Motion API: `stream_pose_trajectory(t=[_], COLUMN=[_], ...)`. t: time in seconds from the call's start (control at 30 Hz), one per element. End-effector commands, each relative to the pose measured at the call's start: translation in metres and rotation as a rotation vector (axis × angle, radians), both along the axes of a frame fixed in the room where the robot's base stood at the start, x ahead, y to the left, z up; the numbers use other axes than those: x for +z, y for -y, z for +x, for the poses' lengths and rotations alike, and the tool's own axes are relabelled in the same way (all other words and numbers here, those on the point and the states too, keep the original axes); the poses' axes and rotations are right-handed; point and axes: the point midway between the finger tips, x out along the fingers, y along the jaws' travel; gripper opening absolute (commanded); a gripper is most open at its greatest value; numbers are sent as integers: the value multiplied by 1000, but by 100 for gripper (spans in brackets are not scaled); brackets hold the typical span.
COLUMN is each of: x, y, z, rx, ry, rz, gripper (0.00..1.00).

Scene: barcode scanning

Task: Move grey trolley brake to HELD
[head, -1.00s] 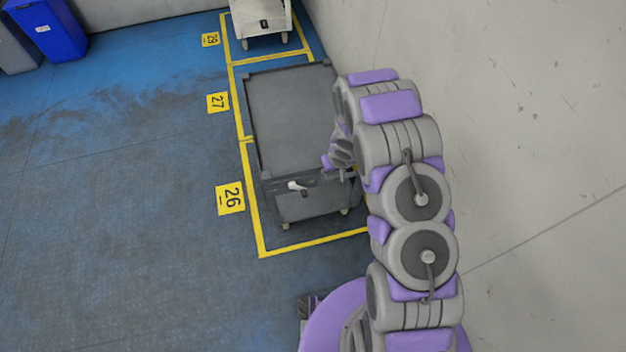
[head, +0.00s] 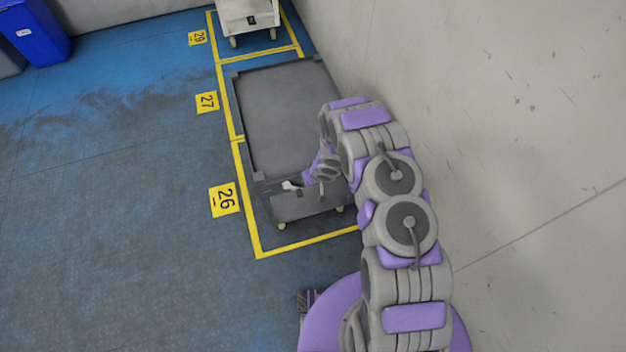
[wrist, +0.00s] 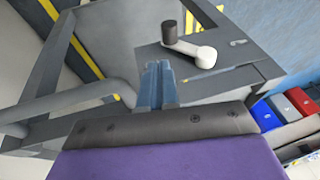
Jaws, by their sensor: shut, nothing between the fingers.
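The grey trolley (head: 288,115) stands in the floor bays beside the wall, its near end facing me. On that end is the brake lever, a white arm (head: 290,186) that also shows in the wrist view (wrist: 190,47) with a dark knob (wrist: 169,32). My gripper (wrist: 158,70) is shut and empty. In the wrist view its fingertips appear just below and left of the lever, apart from it as far as I can tell. In the head view my gripper (head: 305,178) is close to the right of the lever. Brake markings are too small to read.
A white trolley (head: 248,16) stands behind. The wall (head: 480,120) is close on the right. The blue floor (head: 110,230) on the left is clear.

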Motion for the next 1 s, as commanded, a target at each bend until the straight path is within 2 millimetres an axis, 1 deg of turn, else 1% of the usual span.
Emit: stream_pose_trajectory(t=[0.03,0.17,0.23,0.3,0.4,0.53,0.8,1.0], x=[-10,-31,-43,-52,-59,-63,-62,-63], y=[-3,-8,-15,-20,-26,-29,-29,-24], z=[3,7,5,4,3,3,2,2], rx=[2,2,2,1,0,1,0,-2], ry=[2,0,-1,1,3,4,3,3], rz=[0,-1,0,0,1,1,1,0], gripper=[0,0,0,0,0,0,0,0])
